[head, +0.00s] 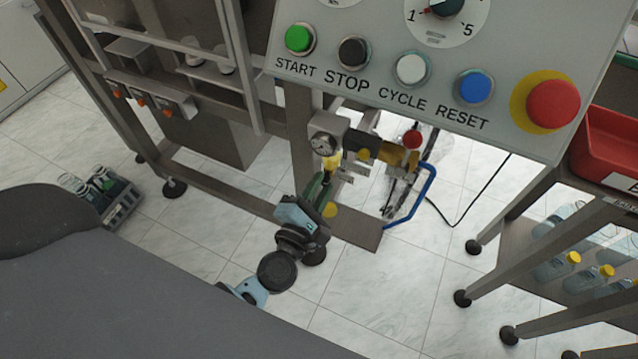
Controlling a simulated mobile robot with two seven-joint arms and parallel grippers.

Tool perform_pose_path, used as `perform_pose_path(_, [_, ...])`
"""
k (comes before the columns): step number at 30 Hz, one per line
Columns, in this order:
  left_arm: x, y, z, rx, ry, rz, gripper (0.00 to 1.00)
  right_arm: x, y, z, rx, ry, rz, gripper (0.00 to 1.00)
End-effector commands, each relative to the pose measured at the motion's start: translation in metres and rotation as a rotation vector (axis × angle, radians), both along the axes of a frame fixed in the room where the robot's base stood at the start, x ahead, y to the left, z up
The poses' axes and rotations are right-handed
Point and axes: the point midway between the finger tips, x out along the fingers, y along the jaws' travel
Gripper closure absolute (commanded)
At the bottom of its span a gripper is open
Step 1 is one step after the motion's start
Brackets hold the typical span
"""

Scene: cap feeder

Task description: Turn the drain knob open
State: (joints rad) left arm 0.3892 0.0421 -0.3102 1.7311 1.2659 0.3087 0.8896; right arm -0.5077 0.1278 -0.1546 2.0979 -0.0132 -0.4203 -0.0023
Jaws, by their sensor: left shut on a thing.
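The air unit (326,142) with a round pressure gauge (322,146) is mounted on the machine frame, below the control panel. A yellow part and a dark greenish bowl (317,186) hang under the gauge. My left gripper (312,207) reaches up from below to the underside of this bowl. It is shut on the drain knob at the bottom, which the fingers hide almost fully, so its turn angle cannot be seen. My right gripper is out of view.
A blue hose (412,204), a red knob (413,139) and brass fittings (396,156) lie to the right of the gauge. The control panel (425,95) hangs above. A bottle rack (530,225) stands at right. Tiled floor below is mostly clear.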

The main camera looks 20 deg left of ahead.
Motion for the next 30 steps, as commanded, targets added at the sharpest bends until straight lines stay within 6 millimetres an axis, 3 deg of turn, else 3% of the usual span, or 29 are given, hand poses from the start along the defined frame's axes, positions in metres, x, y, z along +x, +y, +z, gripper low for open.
perform_pose_path(15, [0.0, 0.0, 0.0, 0.375, -0.012, -0.001, 1.0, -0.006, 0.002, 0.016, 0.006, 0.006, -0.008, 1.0])
perform_pose_path(30, [0.0, 0.0, -0.001, 0.467, -0.016, 0.0, 1.0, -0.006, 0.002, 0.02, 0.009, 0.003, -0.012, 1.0])
